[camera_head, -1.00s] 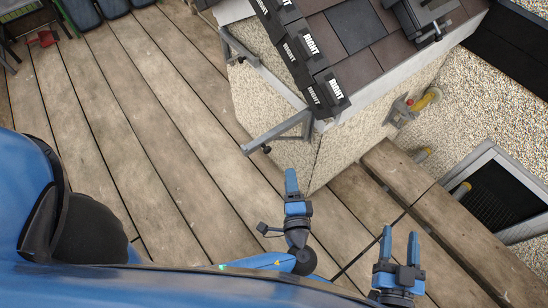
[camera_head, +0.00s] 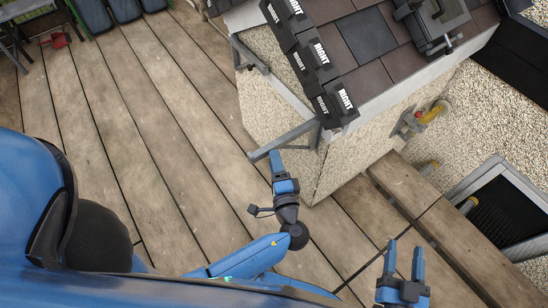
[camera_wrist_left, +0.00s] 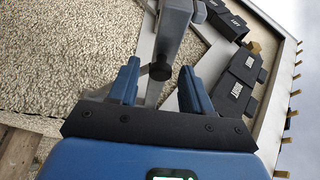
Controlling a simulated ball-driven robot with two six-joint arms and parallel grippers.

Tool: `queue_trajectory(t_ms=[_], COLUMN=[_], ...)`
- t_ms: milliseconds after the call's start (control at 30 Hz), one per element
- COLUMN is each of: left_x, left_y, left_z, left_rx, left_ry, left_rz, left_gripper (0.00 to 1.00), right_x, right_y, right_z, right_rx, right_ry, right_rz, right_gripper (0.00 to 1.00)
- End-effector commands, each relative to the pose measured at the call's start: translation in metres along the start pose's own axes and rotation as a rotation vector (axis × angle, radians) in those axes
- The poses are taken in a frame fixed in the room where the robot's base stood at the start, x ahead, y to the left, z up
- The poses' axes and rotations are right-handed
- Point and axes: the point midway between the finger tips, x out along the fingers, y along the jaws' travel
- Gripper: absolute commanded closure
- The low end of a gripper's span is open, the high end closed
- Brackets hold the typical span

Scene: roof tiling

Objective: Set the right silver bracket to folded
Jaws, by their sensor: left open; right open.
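Two silver brackets stick out from the roof's gable wall. The one further right in the head view (camera_head: 285,139) is at the near roof corner, angled out over the deck, with a black knob near its outer end. The other silver bracket (camera_head: 248,56) is further up and left. My left gripper (camera_head: 276,158) has its fingertips at or just below the near bracket's outer end. In the left wrist view its open fingers (camera_wrist_left: 158,88) stand either side of a grey bracket arm (camera_wrist_left: 172,38) and black knob (camera_wrist_left: 160,68); contact cannot be told. My right gripper (camera_head: 404,252) is open and empty.
Black tiles marked RIGHT (camera_head: 322,56) line the roof edge above the bracket. A dark clamp-like tool (camera_head: 432,25) lies on the roof. A wooden plank step (camera_head: 440,220) and a framed dark opening (camera_head: 500,212) are at right.

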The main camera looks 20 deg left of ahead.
Motion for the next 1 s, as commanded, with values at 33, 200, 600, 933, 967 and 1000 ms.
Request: queue_trajectory(t_ms=[33, 200, 600, 933, 967, 1000], left_x=[0.006, 0.017, 0.021, 0.02, 0.02, 0.02], left_y=[0.0, 0.0, 0.0, 0.001, 0.001, 0.001], left_z=[0.0, 0.0, 0.0, 0.0, 0.0, 0.0], left_rx=[-0.001, -0.001, -0.001, 0.0, 0.0, 0.001], left_ry=[-0.002, -0.001, 0.001, 0.001, 0.001, 0.002], left_rz=[0.0, 0.0, 0.0, 0.002, 0.002, 0.003], left_gripper=[0.51, 0.51, 0.54, 1.0, 1.0, 1.0], right_x=[0.0, 0.0, 0.0, 0.0, 0.0, 0.0], right_y=[0.0, 0.0, 0.0, 0.0, 0.0, 0.0], right_z=[0.001, 0.001, 0.001, 0.002, 0.002, 0.002], right_rx=[0.0, 0.0, 0.0, 0.0, 0.0, 0.0], right_ry=[0.0, 0.0, 0.0, 0.0, 0.0, 0.0], right_rz=[0.0, 0.0, 0.0, 0.0, 0.0, 0.0], right_gripper=[0.49, 0.49, 0.49, 0.49, 0.49, 0.49])
